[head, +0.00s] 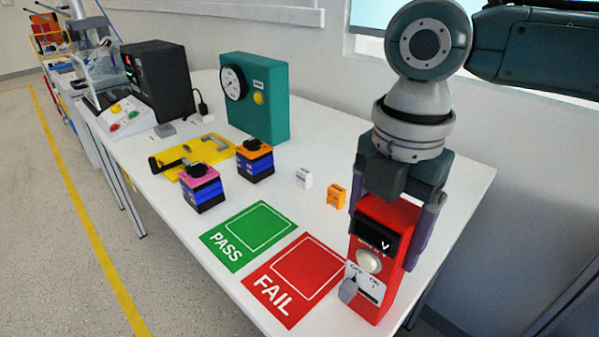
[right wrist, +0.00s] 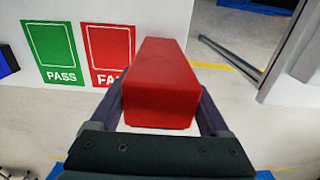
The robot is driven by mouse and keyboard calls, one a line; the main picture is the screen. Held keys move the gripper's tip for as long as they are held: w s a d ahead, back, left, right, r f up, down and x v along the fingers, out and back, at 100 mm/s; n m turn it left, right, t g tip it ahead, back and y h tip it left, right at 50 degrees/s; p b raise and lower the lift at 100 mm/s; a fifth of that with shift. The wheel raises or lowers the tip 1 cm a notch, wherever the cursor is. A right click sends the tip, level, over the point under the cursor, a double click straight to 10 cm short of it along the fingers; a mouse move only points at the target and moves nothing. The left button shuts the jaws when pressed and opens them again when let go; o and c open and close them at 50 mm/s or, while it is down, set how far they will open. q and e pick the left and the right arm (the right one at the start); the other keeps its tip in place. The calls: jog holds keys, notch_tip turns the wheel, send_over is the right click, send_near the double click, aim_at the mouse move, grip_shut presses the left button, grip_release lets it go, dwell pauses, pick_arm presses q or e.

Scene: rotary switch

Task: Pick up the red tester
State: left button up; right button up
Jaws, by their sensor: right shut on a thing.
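The red tester (head: 383,230) is an upright red box near the table's right front edge, with a black display, a round silver knob and an OFF/ON switch plate on its front. My right gripper (head: 396,212) comes down from above and is shut on the tester's upper part, one finger on each side. In the right wrist view the tester's red top (right wrist: 158,85) sits between the two fingers (right wrist: 160,108). I cannot tell whether the tester's base touches the table. My left gripper is in neither view.
The red FAIL mat (head: 297,290) and green PASS mat (head: 246,236) lie left of the tester. Pink-topped (head: 203,188) and orange-topped (head: 255,160) blocks, a white box (head: 304,179) and an orange box (head: 336,195) stand behind. A teal gauge box (head: 262,100) stands farther back.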

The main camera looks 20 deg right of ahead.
grip_shut()
jog(key=shift+r, duration=0.1)
dwell(0.3)
